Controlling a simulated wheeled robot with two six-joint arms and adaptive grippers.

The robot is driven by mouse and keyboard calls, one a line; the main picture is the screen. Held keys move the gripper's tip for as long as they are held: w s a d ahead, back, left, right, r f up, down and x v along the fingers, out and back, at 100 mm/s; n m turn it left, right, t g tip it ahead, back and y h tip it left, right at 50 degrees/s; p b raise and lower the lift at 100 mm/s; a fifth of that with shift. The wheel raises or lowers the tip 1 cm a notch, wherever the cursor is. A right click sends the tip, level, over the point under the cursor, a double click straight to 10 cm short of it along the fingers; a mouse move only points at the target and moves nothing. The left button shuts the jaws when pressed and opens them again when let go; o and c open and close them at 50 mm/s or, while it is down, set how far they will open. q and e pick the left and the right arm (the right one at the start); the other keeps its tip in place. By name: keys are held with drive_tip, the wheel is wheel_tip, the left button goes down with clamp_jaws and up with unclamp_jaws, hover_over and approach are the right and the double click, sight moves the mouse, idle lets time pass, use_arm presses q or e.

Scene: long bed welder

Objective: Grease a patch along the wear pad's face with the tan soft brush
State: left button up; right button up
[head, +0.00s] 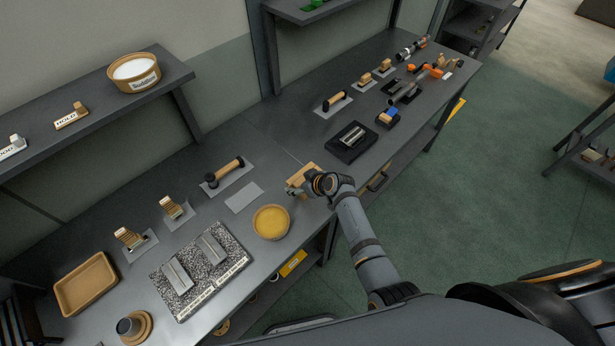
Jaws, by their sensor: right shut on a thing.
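My right gripper (303,190) is shut on a tan wooden-backed tool (302,174), seemingly the tan soft brush, above the bench near its front edge. Its bristles are mostly hidden. A round tan dish (271,222) with a yellow filling, apparently grease, stands just left of and below the gripper, apart from it. Further left a speckled plate (210,292) carries two grey metal bars, a left one (177,275) and a right one (212,248). White labels run along its front edge, too small to read; I cannot tell which bar is the wear pad. My left gripper is not in view.
Two wooden brushes (129,237) (171,207) and a black-ended roller (225,172) rest on grey mats behind the plate. A dark block (352,142) lies further right.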

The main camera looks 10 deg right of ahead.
drive_tip(key=shift+s+a, duration=0.15)
drive_tip(key=shift+w+d+f+b, duration=0.1)
drive_tip(key=shift+w+d+b, duration=0.3)
drive_tip(key=shift+d, duration=0.1)
drive_tip(key=shift+w+d+b, duration=0.3)
drive_tip(key=shift+w+d, duration=0.05)
drive_tip(key=shift+d, duration=0.2)
drive_tip(key=shift+w+d+b, duration=0.25)
drive_tip(key=shift+w+d, duration=0.1)
drive_tip(key=shift+d, duration=0.2)
drive_tip(key=shift+w+d, duration=0.2)
drive_tip(key=shift+d, duration=0.15)
